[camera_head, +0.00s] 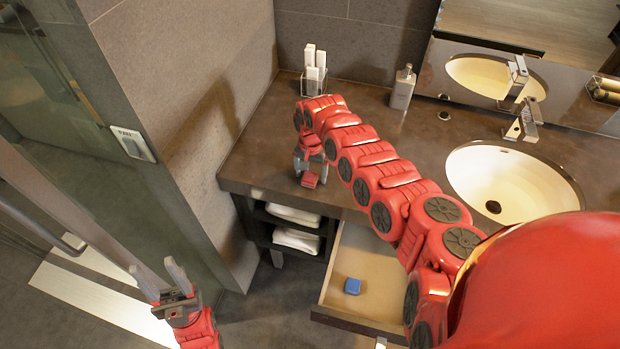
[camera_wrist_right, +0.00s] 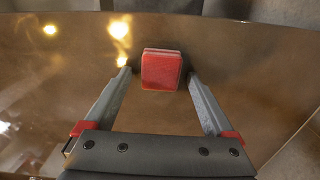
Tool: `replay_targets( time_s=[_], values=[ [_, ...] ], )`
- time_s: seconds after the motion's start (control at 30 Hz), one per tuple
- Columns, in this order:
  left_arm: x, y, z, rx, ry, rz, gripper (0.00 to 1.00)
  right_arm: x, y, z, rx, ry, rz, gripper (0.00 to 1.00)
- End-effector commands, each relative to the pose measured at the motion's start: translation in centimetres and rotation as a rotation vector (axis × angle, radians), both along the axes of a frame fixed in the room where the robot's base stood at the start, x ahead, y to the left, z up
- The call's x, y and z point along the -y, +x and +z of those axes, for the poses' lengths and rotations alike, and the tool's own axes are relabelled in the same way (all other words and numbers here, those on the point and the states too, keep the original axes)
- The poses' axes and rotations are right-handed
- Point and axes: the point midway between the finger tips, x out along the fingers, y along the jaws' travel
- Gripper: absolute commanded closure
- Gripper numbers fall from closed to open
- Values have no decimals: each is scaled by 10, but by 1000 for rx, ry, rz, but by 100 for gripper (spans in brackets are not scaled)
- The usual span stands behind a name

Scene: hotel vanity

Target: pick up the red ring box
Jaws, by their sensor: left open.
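The red ring box (camera_head: 310,180) lies on the dark vanity counter near its front left edge. It also shows in the right wrist view (camera_wrist_right: 161,70), at the mouth of the fingers. My right gripper (camera_head: 311,171) points down at the box. In the right wrist view my right gripper (camera_wrist_right: 159,76) is open, with a fingertip on each side of the box and a visible gap on both sides. My left gripper (camera_head: 154,266) is open and empty, away from the counter at the lower left.
A white basin (camera_head: 510,181) with a chrome tap (camera_head: 522,121) is at the right. A soap dispenser (camera_head: 402,88) and a holder with white items (camera_head: 314,76) stand at the back. Folded towels (camera_head: 296,239) lie on shelves.

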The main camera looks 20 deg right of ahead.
Motion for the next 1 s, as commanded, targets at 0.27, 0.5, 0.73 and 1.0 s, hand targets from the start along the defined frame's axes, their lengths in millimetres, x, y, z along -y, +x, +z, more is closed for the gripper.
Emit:
replay_targets(
  time_s=[0.27,0.5,0.73,1.0],
  values=[
    [0,0,0,0,0,0,50,0,0,0,0,0,0,62],
    [0,0,0,0,0,0,50,0,0,0,0,0,0,100],
    [0,0,0,0,0,0,50,0,0,1,0,0,0,100],
    [0,0,-2,0,0,0,50,4,6,14,1,-1,1,100]
  ],
)
